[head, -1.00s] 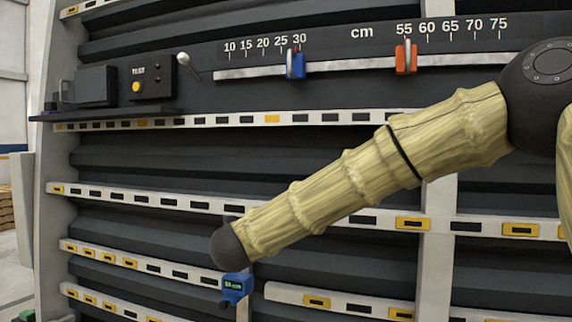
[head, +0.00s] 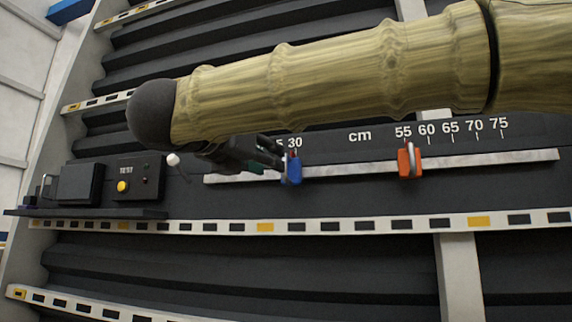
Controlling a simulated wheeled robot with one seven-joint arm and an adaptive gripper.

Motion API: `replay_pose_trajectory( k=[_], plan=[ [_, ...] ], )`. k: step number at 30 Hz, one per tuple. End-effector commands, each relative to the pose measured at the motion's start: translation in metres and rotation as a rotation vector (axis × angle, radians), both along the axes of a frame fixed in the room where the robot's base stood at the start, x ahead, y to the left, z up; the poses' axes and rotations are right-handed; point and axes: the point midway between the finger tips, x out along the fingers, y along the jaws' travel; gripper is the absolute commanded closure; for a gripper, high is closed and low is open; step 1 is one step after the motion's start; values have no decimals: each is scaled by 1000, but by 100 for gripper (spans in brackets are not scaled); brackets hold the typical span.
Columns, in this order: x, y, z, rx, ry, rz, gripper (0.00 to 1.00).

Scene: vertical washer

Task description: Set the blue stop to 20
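The blue stop (head: 294,170) sits on the pale horizontal rail (head: 480,160), just under the 30 mark of the cm scale (head: 360,136). My gripper (head: 278,154) is dark and small in the head view, at the blue stop's left side. Its fingertips reach the stop's left edge or overlap it in the picture. I cannot tell whether they touch it or how far apart they are. My arm and gripper hide the scale marks left of 30, including 20.
An orange stop (head: 410,161) sits on the same rail, near 55. A black control box with a yellow button (head: 123,187) and a white-knobbed lever (head: 173,160) stand to the left. A slotted white strip (head: 350,226) runs below the rail.

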Motion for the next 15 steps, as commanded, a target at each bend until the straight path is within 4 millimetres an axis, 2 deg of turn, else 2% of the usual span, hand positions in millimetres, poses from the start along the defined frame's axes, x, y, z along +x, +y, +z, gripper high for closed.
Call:
replay_pose_trajectory(
  k=[6, 15],
  plan=[
    [33, -18, 3, -2, 3, -1, 69],
    [63, -37, 1, -2, 2, -3, 69]
  ],
)
